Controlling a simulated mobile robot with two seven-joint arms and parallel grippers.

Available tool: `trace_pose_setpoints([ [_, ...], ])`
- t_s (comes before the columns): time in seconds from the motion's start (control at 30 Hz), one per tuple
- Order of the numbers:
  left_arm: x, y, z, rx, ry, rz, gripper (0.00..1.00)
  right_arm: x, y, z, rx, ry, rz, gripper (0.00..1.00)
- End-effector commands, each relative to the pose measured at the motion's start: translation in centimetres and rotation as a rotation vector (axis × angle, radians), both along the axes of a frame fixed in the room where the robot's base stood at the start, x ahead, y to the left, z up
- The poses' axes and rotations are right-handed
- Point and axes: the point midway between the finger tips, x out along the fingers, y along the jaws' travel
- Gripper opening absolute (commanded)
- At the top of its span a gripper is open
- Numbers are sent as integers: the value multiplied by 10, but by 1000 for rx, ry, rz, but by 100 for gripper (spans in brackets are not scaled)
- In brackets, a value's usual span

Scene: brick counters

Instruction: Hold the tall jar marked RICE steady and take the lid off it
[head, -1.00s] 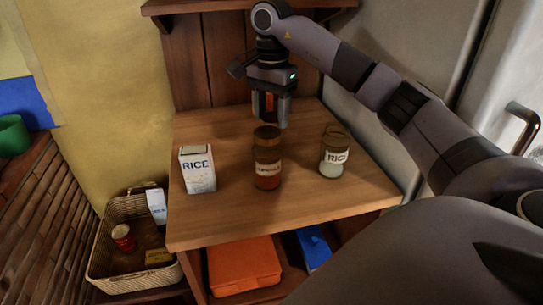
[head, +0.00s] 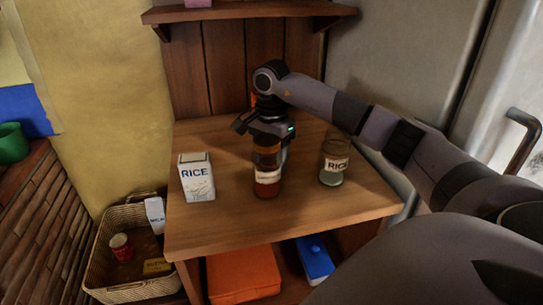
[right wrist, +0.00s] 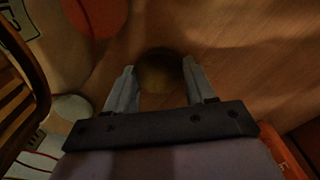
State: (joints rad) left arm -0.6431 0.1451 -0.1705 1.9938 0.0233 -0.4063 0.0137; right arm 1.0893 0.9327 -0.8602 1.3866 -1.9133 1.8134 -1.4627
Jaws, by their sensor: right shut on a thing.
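The glass jar marked RICE (head: 335,164) stands upright on the right part of the wooden counter, with a brownish top and pale contents low inside. My right gripper (head: 268,150) is not at it. It is over a different jar (head: 268,189) in the middle, with reddish contents and a pale label too small to read. The fingers are shut about this middle jar's upper part; I cannot tell whether on lid or glass. In the right wrist view a dark round top (right wrist: 160,72) shows between the fingers. My left gripper is not in view.
A white RICE carton (head: 197,178) stands left on the counter (head: 225,225). Something orange (head: 254,99) shows behind my right wrist. Below are an orange box (head: 243,275) and a blue box (head: 315,258). A wicker basket (head: 95,265) with several items is lower left.

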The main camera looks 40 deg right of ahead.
Motion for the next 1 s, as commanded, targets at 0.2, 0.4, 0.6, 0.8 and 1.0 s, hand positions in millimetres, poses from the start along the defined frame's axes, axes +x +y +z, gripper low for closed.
trace_pose_setpoints([
  [0.2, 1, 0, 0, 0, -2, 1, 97, 0, 0, -3, 0, 1, 0, 80],
  [0.4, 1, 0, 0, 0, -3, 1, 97, 0, 0, -3, 0, 1, 0, 80],
  [0.6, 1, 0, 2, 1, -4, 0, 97, 1, 0, 10, 1, -3, 0, 80],
  [0.8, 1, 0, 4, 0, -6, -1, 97, 1, 0, 51, 0, -5, 0, 80],
  [1.0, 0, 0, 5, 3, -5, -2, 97, 1, 0, 93, 1, -4, 0, 80],
])
